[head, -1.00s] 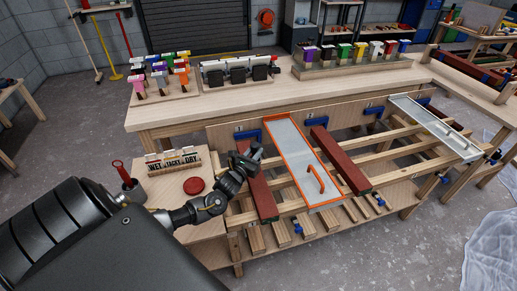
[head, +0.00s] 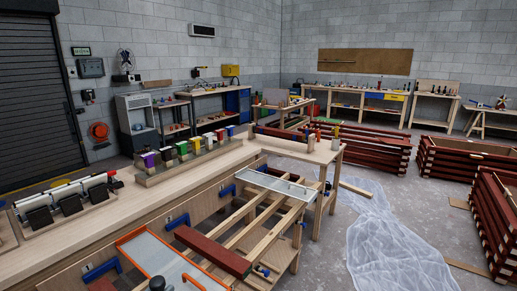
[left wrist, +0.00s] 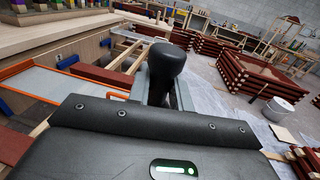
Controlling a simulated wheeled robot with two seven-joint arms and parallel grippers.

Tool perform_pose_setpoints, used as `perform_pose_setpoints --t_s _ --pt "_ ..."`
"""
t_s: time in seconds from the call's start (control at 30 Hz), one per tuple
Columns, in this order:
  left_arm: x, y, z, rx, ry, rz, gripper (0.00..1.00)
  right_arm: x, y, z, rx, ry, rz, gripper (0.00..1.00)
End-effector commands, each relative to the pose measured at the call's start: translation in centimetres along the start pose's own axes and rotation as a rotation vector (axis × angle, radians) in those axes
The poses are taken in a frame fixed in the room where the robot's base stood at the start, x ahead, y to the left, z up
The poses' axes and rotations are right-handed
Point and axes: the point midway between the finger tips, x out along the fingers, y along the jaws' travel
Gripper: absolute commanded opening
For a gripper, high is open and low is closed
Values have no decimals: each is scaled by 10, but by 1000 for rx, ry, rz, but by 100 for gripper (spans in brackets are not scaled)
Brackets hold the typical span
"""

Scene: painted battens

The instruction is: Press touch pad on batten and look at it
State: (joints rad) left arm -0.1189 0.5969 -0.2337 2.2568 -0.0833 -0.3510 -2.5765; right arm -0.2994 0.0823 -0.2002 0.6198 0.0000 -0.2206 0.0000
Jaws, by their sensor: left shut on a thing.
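A dark red painted batten (head: 213,250) lies across the wooden rack, right of an orange-edged grey tray (head: 150,240). It also shows in the left wrist view (left wrist: 102,75). A second red batten (head: 101,285) is cut off at the bottom edge of the head view. My left gripper (head: 157,284) barely shows at the bottom of the head view, over the tray's near part. In the left wrist view it is shut on a black-knobbed thing (left wrist: 167,72), possibly the touch pad. Its underside is hidden, and I cannot tell whether it touches anything. My right gripper is not in view.
A second grey tray (head: 285,185) lies farther right on the rack. A plastic sheet (head: 385,245) covers the floor on the right, with stacks of red battens (head: 465,160) beyond.

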Motion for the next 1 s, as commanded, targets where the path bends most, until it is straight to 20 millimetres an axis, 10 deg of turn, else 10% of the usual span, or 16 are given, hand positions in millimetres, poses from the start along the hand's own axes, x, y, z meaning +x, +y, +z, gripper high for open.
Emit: perform_pose_setpoints --t_s 0.17,0.67,1.0 --pt "-27 -32 19 -2 0 -66 5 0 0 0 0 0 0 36" --pt "-32 -32 9 -4 -2 -58 5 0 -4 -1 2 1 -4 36" --pt "23 -64 64 -79 20 -27 5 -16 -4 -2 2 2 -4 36"
